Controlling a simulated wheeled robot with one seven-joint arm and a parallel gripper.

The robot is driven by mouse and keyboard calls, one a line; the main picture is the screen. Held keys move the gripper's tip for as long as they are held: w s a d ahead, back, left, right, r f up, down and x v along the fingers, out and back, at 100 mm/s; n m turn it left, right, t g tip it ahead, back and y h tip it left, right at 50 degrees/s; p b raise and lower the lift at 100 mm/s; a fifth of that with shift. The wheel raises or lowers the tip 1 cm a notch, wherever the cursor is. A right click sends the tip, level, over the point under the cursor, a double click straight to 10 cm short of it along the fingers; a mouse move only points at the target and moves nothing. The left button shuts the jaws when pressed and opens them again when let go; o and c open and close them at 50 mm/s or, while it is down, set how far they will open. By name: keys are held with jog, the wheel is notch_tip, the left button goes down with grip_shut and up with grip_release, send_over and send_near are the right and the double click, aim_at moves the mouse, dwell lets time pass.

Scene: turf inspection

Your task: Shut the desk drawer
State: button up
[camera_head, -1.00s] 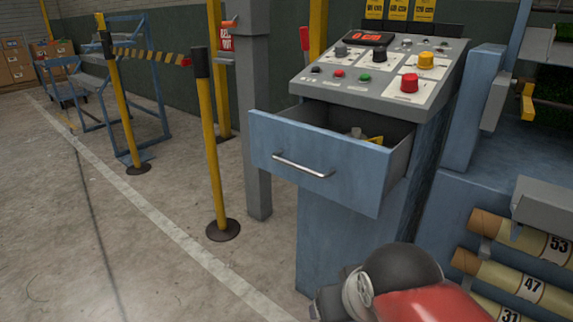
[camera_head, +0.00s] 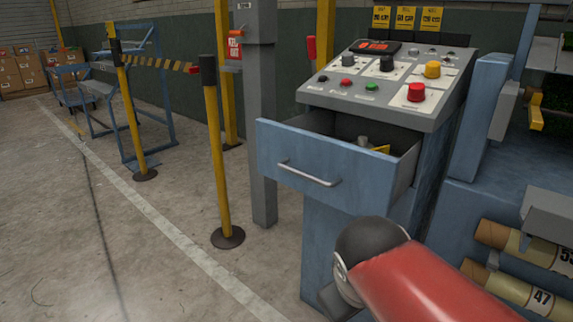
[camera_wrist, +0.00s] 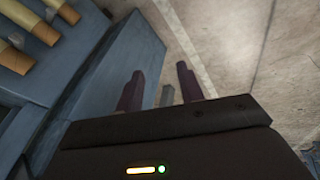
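The desk drawer (camera_head: 350,182) is a blue metal drawer under the sloped control panel. It stands pulled out, with its open top showing a yellow item (camera_head: 381,149) and other small contents inside. Its bar handle (camera_head: 308,174) is on the front face. In the wrist view my gripper (camera_wrist: 160,72) has two dark fingers set apart, with a small grey shape between or behind them that I cannot identify. The fingers point towards the blue cabinet side (camera_wrist: 115,75) and the floor. In the head view my red arm is below the drawer; my fingers are hidden there.
The control panel (camera_head: 385,85) with knobs and buttons is above the drawer. A grey post (camera_head: 262,130) and a yellow barrier post (camera_head: 217,155) stand to the left. Numbered rolls (camera_head: 510,285) lie at the lower right. The floor at left is largely clear.

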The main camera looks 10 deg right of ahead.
jog(key=w+n+h, duration=0.1)
jog(key=w+n, duration=0.1)
jog(key=w+r+n+h, duration=0.1)
jog(key=w+n, duration=0.1)
jog(key=w+r+n+g+h, duration=0.1)
jog(key=w+n, duration=0.1)
jog(key=shift+h, duration=0.3)
jog(key=c, duration=0.5)
jog(key=w+a+r+n+h, duration=0.1)
jog(key=w+n, duration=0.1)
jog(key=w+a+r+n+t+h, duration=0.1)
jog(key=w+n, duration=0.1)
jog(key=w+a+r+n+h, duration=0.1)
jog(key=w+n, duration=0.1)
jog(key=w, duration=0.1)
jog(key=shift+a+r+t+h, duration=0.15)
jog(key=shift+a+t+h, duration=0.15)
jog(key=shift+h, duration=0.1)
grip_shut()
jog(key=n+t+h, duration=0.5)
jog(key=n+t, duration=0.2)
jog(key=n, duration=0.3)
send_near(280, 156)
jog(key=x, duration=0.6)
jog(key=shift+w+d+r, duration=0.15)
jog(key=shift+w+d, duration=0.1)
jog(key=shift+d, duration=0.1)
jog(key=shift+d, duration=0.1)
